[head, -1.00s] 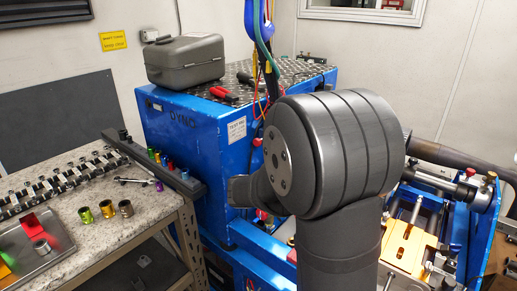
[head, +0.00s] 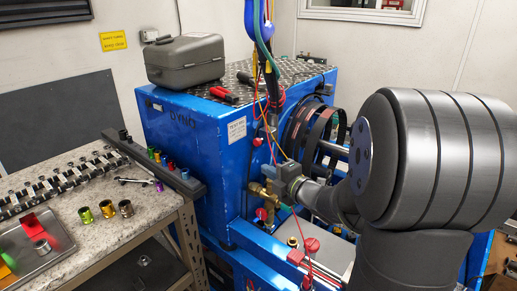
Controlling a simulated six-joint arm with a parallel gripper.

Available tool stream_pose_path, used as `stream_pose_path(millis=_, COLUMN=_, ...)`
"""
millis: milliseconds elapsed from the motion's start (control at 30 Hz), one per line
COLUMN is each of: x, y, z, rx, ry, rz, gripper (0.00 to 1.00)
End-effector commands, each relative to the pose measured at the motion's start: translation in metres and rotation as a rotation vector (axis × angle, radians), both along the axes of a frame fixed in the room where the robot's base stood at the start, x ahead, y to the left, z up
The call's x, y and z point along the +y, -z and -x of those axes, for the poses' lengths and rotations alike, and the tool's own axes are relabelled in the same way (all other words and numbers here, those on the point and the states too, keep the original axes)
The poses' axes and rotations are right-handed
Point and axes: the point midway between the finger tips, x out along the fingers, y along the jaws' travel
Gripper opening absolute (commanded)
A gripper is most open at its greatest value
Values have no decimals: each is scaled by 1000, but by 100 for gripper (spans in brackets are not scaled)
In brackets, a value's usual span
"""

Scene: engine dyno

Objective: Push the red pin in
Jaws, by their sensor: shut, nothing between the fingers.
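Several small red parts show around the blue dyno; I cannot tell which is the red pin. A small red knob (head: 257,142) is on the blue housing's side, a red part (head: 261,213) sits below a brass fitting (head: 262,190), and a round red knob (head: 312,244) stands at the front rail. My gripper (head: 276,180) appears at the end of my wrist, beside the brass fitting and above the red part. It looks small and partly merged with the fittings behind it. Its jaws are shut and hold nothing. I cannot tell whether it touches anything.
The blue dyno housing (head: 205,150) carries a grey case (head: 186,61) and red-handled pliers (head: 224,95). Hoses and wires hang near my gripper. A workbench (head: 80,210) with sockets stands left. My arm hides much of the right side.

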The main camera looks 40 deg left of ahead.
Motion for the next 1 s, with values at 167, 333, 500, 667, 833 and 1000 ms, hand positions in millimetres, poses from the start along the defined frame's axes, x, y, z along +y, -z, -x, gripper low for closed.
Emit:
stream_pose_path(millis=167, x=-11, y=-16, z=1, rx=6, ry=-14, rz=-84, gripper=0)
stream_pose_path(millis=333, x=-13, y=-19, z=1, rx=6, ry=-18, rz=-101, gripper=0)
stream_pose_path(millis=500, x=-13, y=-19, z=1, rx=6, ry=-18, rz=-100, gripper=0)
stream_pose_path(millis=667, x=-9, y=-19, z=1, rx=7, ry=-19, rz=-100, gripper=0)
stream_pose_path(millis=833, x=13, y=-18, z=-3, rx=6, ry=-21, rz=-99, gripper=0)
stream_pose_path(millis=1000, x=49, y=-18, z=-11, rx=6, ry=-22, rz=-99, gripper=0)
